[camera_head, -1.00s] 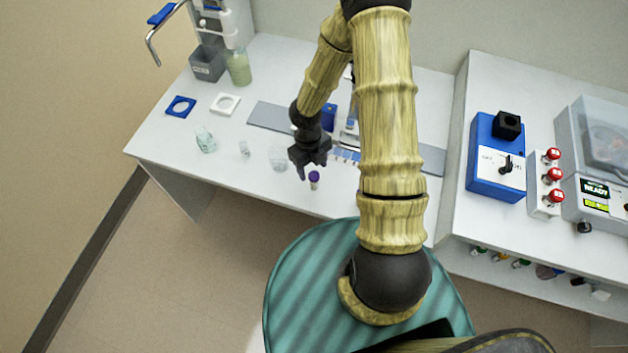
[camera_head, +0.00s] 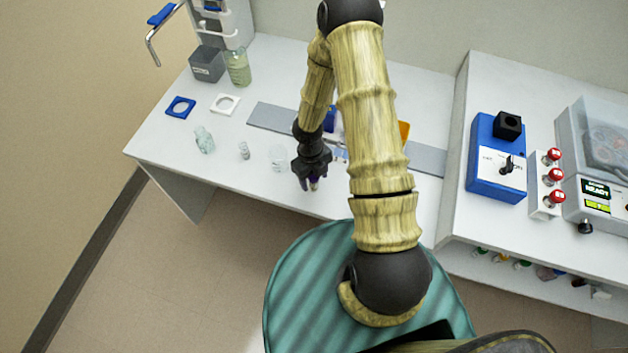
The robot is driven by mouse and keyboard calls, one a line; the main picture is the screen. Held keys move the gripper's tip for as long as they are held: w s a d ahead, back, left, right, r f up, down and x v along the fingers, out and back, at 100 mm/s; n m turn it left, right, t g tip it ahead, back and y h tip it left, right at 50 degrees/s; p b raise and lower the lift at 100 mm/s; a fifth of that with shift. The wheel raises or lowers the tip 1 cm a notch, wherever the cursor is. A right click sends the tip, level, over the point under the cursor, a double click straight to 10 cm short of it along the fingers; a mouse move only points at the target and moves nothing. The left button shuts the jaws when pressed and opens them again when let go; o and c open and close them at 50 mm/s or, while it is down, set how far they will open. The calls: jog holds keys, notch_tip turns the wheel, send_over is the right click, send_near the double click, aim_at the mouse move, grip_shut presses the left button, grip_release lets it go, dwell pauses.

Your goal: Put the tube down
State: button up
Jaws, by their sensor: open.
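The tube (camera_head: 314,181), with a purple top, stands near the front edge of the white bench (camera_head: 210,165). My gripper (camera_head: 312,184) is open and right at the tube, with its fingers pointing down around or just beside it. The gripper hides most of the tube, so I cannot tell whether the fingers touch it.
A clear glass beaker (camera_head: 278,157), a small vial (camera_head: 244,150) and a glass bottle (camera_head: 204,140) stand to the left. A blue switch box (camera_head: 497,165) stands on the right.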

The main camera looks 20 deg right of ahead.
dwell(0.3)
jog(key=c, duration=1.1)
jog(key=shift+c, duration=0.2)
jog(key=shift+r, duration=0.15)
notch_tip(320, 180, up, 10)
jog(key=shift+f+p, duration=0.1)
jog(key=shift+p, duration=0.6)
